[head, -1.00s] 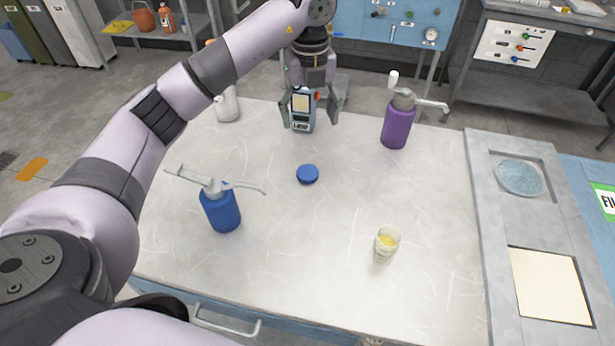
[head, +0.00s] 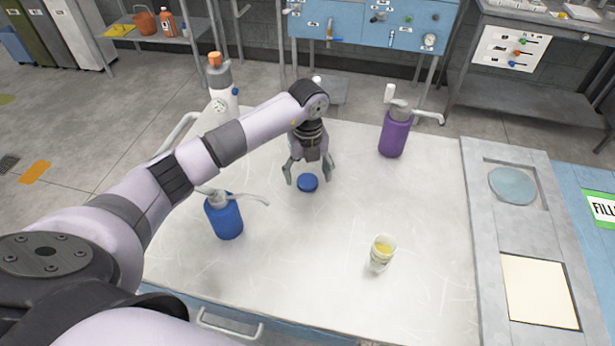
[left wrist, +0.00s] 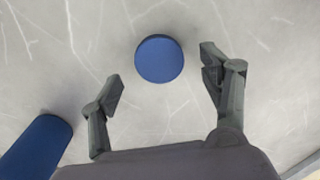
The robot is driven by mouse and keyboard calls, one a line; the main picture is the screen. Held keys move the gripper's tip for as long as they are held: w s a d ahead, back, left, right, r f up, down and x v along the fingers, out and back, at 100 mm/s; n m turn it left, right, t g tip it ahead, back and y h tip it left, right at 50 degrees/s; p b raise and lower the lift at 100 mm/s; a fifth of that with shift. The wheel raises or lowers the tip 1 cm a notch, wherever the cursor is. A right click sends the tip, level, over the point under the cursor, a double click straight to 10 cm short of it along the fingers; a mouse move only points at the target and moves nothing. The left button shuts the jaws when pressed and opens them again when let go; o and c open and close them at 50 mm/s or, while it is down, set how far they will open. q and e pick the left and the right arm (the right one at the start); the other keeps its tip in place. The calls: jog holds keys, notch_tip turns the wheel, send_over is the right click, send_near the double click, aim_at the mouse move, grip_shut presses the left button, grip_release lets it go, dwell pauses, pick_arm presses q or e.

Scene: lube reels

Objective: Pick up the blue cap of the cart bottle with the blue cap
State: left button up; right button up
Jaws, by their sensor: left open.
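The round blue cap (head: 308,184) lies flat on the pale scratched cart top (head: 330,260), on its own. My right gripper is out of view.
A purple pump bottle (head: 394,136) stands back right. A small cup with yellow liquid (head: 382,252) is at front right. A white bottle with an orange top (head: 219,83) is behind my arm. A grey panel (head: 475,230) borders the right; the cart's middle is clear.

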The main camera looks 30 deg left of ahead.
pick_arm(q)
jog(key=shift+f, duration=0.9)
jog(key=shift+c, duration=0.2)
jog(key=c, duration=0.8)
